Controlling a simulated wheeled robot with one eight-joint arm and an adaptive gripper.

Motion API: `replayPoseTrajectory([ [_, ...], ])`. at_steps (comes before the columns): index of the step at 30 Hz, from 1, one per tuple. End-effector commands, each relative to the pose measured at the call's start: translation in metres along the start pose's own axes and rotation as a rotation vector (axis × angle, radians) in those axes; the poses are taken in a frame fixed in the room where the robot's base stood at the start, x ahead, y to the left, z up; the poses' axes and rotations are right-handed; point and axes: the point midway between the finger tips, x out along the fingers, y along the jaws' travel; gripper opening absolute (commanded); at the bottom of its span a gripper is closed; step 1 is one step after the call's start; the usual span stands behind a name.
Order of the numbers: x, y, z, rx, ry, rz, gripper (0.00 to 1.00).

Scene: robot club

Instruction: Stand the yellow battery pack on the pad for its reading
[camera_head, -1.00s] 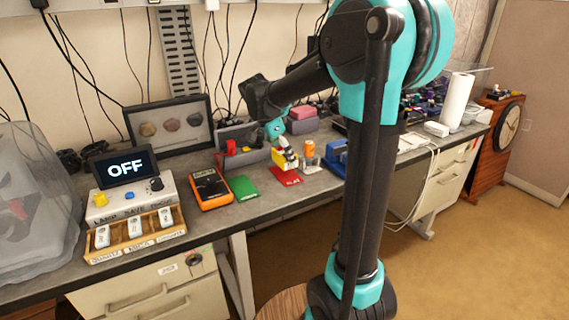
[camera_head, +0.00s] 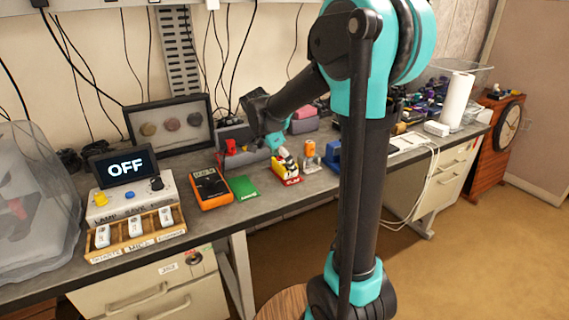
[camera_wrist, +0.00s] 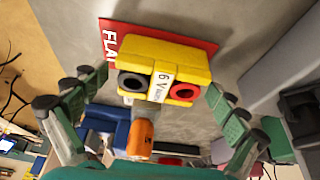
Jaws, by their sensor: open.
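The yellow battery pack (camera_head: 287,170) sits on the red pad (camera_head: 292,182) on the bench. In the wrist view the pack (camera_wrist: 180,55) shows a black and a red terminal and a white "6 V" label. The red pad (camera_wrist: 112,42), its lettering partly covered, shows behind the pack. My gripper (camera_wrist: 152,88) is open, its fingers spread either side of the pack with gaps showing. In the head view my gripper (camera_head: 284,153) is just above the pack, its fingertips hard to make out.
A green pad (camera_head: 243,187) and an orange meter (camera_head: 209,187) lie to the left. An orange cylinder (camera_head: 310,148) and a blue object (camera_head: 333,154) stand close on the right.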

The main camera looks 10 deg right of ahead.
Motion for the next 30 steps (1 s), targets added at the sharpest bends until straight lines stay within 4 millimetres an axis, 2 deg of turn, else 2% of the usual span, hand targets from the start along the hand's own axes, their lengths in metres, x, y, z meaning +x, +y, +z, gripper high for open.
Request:
replayPoseTrajectory([
  [7, -0.001, 0.0, -0.001, 0.0, 0.0, 0.0, 0.98],
  [11, -0.013, 0.0, -0.001, -0.001, 0.0, 0.0, 0.98],
  [24, -0.097, 0.0, -0.001, -0.001, 0.0, -0.001, 0.98],
  [30, -0.118, 0.0, -0.001, -0.001, 0.0, 0.0, 0.98],
])
